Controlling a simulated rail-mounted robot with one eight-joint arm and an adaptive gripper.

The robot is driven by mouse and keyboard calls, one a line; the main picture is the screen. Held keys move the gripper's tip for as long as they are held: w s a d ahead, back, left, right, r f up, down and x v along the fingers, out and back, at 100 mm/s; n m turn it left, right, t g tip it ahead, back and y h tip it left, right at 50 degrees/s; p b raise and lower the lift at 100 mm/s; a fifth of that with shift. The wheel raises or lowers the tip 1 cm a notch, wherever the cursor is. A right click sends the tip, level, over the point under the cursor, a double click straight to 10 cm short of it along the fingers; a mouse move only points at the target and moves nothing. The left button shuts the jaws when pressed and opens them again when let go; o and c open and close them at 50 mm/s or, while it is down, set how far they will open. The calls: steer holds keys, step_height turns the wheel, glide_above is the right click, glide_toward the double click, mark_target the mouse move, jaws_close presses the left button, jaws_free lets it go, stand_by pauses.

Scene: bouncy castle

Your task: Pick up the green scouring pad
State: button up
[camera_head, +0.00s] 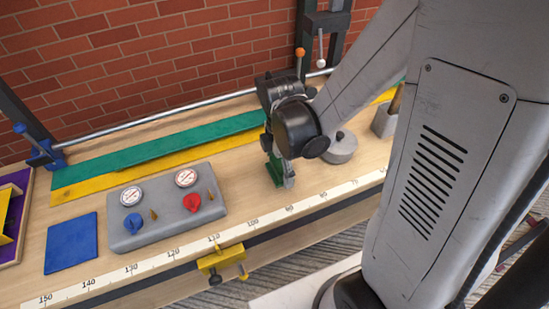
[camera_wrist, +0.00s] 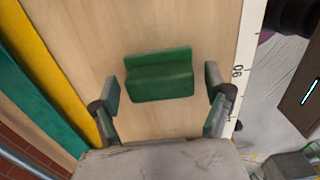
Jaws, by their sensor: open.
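The green scouring pad (camera_wrist: 160,75) lies on the wooden bench top in the wrist view, a small block with a stepped upper face. In the head view, a part of the pad (camera_head: 274,168) shows beside my fingers. My gripper (camera_wrist: 163,90) is open, with one finger to the left and one to the right of the pad. A small gap shows between the pad and each finger. In the head view my gripper (camera_head: 280,172) points down over the bench and partly hides the pad.
A grey gauge panel (camera_head: 167,208) and a blue square (camera_head: 71,243) lie to the left. Green (camera_head: 190,140) and yellow (camera_head: 85,188) strips run along the back. A round grey object (camera_head: 341,148) stands right of my gripper. A ruler strip (camera_head: 190,250) marks the front edge.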

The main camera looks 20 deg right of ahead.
mark_target(279, 164)
steer(key=shift+c, duration=0.2)
steer(key=c, duration=1.3)
steer(key=shift+c, duration=0.2)
steer(key=shift+r, duration=0.75)
steer(key=r, duration=0.1)
steer(key=r+p, duration=0.1)
steer(key=r, duration=0.1)
steer(key=shift+s+a, duration=0.15)
steer(key=shift+a, duration=0.05)
steer(key=s+a+r+p, duration=0.1)
steer(key=s+a+r, duration=0.3)
steer(key=a, duration=0.6)
step_height(279, 164, up, 2)
steer(key=shift+a+r, duration=0.2)
steer(key=shift+r, duration=0.05)
steer(key=shift+s, duration=0.1)
